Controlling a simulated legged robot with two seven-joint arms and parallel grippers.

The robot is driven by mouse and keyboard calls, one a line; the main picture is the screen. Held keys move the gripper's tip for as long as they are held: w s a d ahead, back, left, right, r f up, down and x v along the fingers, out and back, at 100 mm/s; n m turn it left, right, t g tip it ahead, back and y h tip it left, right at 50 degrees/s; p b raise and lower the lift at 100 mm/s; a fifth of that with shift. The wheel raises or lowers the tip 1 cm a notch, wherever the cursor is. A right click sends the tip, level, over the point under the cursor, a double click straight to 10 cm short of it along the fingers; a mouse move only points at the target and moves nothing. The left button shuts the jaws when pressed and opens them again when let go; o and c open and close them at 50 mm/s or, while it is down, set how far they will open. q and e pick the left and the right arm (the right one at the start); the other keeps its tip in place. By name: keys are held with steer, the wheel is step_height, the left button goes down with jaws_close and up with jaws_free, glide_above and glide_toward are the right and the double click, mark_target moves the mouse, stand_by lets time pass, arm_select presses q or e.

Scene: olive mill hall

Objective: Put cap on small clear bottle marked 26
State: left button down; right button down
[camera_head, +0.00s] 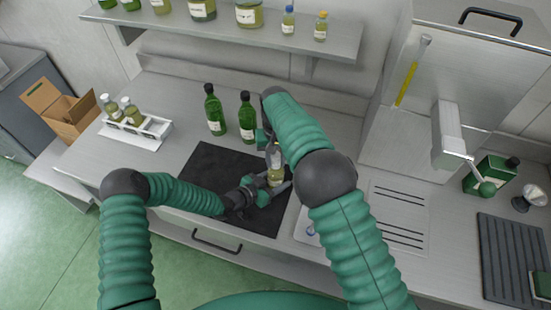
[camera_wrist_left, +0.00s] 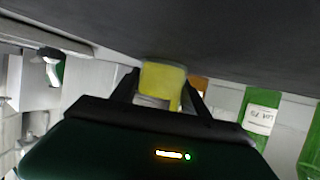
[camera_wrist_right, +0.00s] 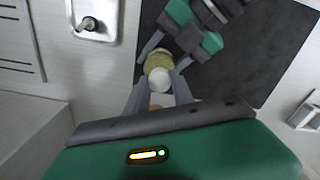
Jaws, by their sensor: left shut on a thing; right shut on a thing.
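The small clear bottle (camera_head: 275,172) holds yellow oil and stands about upright over the dark mat. Its number cannot be read. My left gripper (camera_head: 268,188) is shut on it; the left wrist view shows the yellow bottle (camera_wrist_left: 162,80) between the fingers. My right gripper (camera_head: 268,142) comes from above and is shut at the bottle's top. In the right wrist view the bottle (camera_wrist_right: 158,62) lies just beyond the right fingertips (camera_wrist_right: 160,92). A small pale piece between them, seemingly the cap (camera_wrist_right: 161,101), is partly hidden. Whether it touches the bottle's mouth is unclear.
The dark mat (camera_head: 205,165) lies under both grippers. Two green bottles (camera_head: 214,112) (camera_head: 247,118) stand close behind. A white rack (camera_head: 150,135) with small bottles is at left. A pale tray (camera_head: 301,237) with a small object lies right of the mat.

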steer(key=c, duration=1.1)
jaws_free()
steer(key=shift+r, duration=2.25)
steer(key=shift+c, duration=0.3)
steer(key=shift+s+r+n, duration=0.15)
steer(key=shift+s+n, duration=0.05)
steer(key=shift+n, duration=0.9)
steer(key=shift+a+r+n, duration=0.1)
steer(key=shift+r+n, duration=0.2)
steer(key=shift+n, duration=0.6)
steer(key=r+n, duration=0.1)
steer(key=n, duration=0.2)
steer(key=r+n, duration=0.1)
steer(key=shift+w+r+n, duration=0.2)
steer(key=shift+r+n, duration=0.1)
steer(key=shift+n, duration=0.1)
